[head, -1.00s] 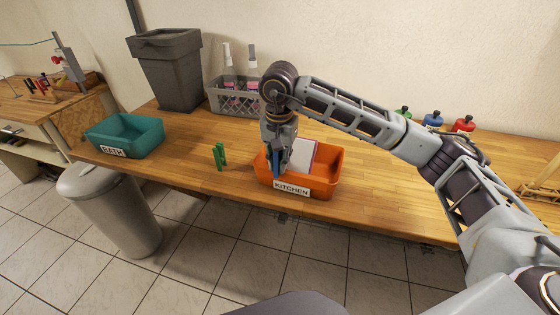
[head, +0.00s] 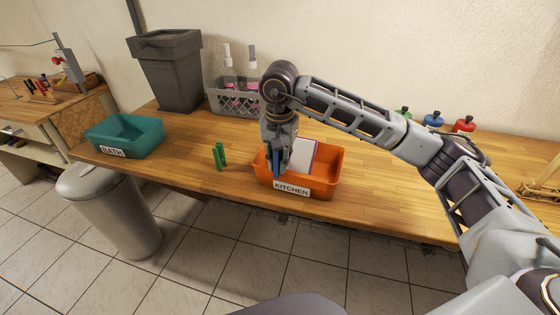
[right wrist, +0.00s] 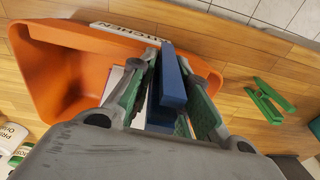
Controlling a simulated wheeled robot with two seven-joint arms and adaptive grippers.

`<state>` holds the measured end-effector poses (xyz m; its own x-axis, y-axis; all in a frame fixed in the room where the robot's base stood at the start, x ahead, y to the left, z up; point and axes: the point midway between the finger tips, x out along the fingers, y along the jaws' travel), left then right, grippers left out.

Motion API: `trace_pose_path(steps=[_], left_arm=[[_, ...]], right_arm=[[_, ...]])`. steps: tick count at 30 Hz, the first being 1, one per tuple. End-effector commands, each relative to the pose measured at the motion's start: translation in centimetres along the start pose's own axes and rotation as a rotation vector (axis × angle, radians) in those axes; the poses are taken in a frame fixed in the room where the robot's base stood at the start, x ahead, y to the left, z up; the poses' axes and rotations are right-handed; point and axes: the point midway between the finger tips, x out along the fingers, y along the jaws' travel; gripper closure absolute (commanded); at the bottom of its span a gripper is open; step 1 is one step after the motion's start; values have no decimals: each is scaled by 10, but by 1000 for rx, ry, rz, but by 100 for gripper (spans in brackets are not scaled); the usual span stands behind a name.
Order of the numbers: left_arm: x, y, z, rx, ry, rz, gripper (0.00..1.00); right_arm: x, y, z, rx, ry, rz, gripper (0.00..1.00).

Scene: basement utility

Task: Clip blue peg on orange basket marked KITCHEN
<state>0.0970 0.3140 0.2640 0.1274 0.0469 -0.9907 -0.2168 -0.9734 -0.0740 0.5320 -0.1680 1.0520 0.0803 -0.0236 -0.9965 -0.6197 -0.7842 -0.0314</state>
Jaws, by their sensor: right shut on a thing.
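The orange basket (head: 325,185) marked KITCHEN stands on the wooden bench, its label on the front wall. A white card or book with a dark edge (head: 303,155) stands inside it. My right gripper (head: 276,160) is over the basket's left front part, pointing down. It is shut on the blue peg (right wrist: 172,80), which shows between the fingers in the right wrist view, near the rim of the basket (right wrist: 70,60). Whether the peg grips the rim is hard to tell. A green peg (head: 220,156) stands on the bench left of the basket. My left gripper is not in view.
A teal basket (head: 135,137) marked BATH is at the bench's left. A grey bin (head: 168,70) and a grey crate with bottles (head: 233,97) stand at the back. Coloured bottles (head: 464,124) are behind my right arm. The bench's front edge is close to the orange basket.

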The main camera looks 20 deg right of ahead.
Motion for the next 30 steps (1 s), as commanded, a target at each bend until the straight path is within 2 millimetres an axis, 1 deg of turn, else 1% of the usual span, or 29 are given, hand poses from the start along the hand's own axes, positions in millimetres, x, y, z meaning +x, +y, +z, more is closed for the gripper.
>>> trace_pose_path(steps=[1,30], left_arm=[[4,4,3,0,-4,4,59],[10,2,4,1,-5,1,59]], right_arm=[[24,4,4,0,-18,33,94],[27,4,4,1,-17,33,93]])
